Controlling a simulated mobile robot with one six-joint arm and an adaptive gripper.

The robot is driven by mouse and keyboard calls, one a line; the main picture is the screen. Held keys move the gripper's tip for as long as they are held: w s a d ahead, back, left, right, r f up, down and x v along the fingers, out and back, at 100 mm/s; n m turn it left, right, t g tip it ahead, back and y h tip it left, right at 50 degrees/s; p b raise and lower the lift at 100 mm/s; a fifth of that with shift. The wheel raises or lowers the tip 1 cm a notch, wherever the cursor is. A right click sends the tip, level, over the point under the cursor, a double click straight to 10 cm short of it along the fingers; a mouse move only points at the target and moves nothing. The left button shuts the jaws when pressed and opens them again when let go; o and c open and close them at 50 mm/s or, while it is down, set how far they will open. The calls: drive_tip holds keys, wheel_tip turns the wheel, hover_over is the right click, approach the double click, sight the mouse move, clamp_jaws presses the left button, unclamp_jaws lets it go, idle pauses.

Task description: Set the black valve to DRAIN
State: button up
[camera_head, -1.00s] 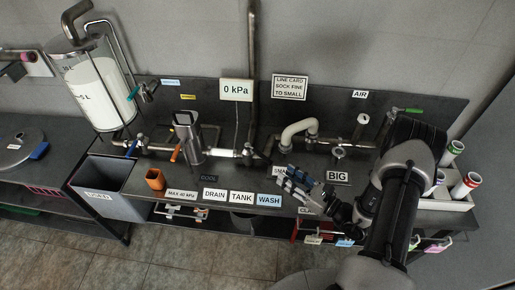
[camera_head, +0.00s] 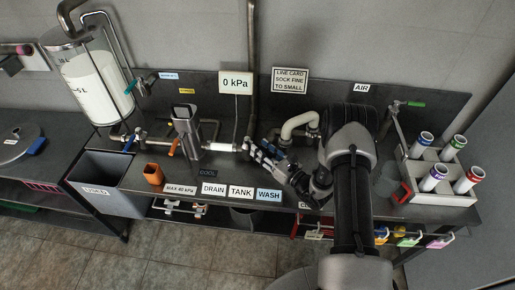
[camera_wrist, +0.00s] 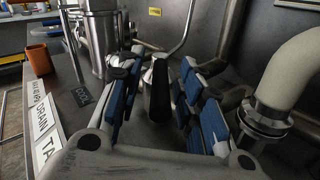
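The black valve's handle (camera_wrist: 158,92) stands upright in the wrist view, between my gripper's blue-padded fingers. In the head view it is small and mostly hidden near the fingertips. My gripper (camera_head: 259,151) is open at the pipe, right of the white pipe section; it also shows in the wrist view (camera_wrist: 160,85). There is a gap between the handle and the right finger; the left finger is closer, and I cannot tell whether it touches. The DRAIN label (camera_head: 213,189), TANK label (camera_head: 241,192) and WASH label (camera_head: 269,195) lie along the bench front.
A curved beige pipe (camera_head: 297,124) stands close right of my gripper. A steel housing (camera_head: 186,130) with an orange lever is to the left. An orange cup (camera_head: 153,174) and a rack (camera_head: 437,188) of capped tubes stand farther out.

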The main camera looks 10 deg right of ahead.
drive_tip(key=shift+x, duration=1.3)
drive_tip(key=shift+c, duration=0.4)
clamp_jaws()
